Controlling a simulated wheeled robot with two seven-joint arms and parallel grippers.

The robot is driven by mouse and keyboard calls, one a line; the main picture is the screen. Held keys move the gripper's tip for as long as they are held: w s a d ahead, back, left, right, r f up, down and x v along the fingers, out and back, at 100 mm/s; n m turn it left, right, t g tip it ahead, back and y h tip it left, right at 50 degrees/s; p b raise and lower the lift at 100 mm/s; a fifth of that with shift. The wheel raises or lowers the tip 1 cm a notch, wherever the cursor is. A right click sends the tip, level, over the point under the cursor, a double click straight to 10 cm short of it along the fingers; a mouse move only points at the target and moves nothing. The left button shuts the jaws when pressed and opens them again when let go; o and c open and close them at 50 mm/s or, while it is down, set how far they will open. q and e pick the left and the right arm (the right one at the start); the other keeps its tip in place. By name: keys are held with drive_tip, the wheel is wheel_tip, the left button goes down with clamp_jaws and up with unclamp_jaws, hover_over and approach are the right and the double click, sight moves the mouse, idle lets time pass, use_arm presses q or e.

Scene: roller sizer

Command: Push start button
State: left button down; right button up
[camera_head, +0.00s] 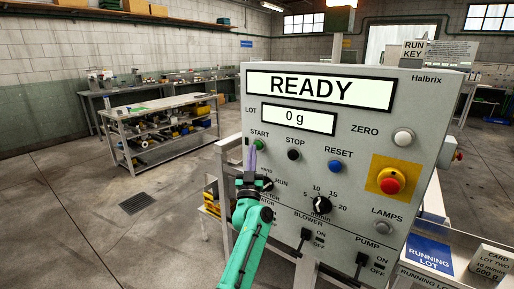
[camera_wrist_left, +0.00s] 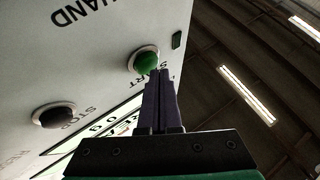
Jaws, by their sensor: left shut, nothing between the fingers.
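The green start button (camera_head: 259,144) sits under the START label on the grey control panel (camera_head: 350,120). In the left wrist view the round green button (camera_wrist_left: 146,62) has a pale ring. My left gripper (camera_head: 252,147) is shut and empty, its dark fingers pointing up at the panel and partly overlapping the button in the head view. In the left wrist view the fingertips (camera_wrist_left: 161,76) are close beside the button; I cannot tell whether they touch it. The display (camera_head: 319,88) reads READY. My right gripper is not in view.
The black stop button (camera_head: 294,154) and blue reset button (camera_head: 335,166) are to the right. A selector knob is partly hidden behind my gripper. The red emergency button (camera_head: 390,181) is farther right. Blower (camera_head: 304,238) and pump (camera_head: 360,262) switches are below.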

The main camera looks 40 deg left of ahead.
use_arm(q)
drive_tip(key=shift+w+b, duration=0.3)
drive_tip(key=shift+w, duration=0.2)
idle(0.5)
drive_tip(key=shift+r, duration=0.1)
drive_tip(key=shift+s+p, duration=0.75)
drive_tip(key=shift+s, duration=0.2)
drive_tip(key=s+p, duration=0.3)
drive_tip(key=s, duration=0.2)
drive_tip(key=shift+d, duration=0.1)
idle(0.6)
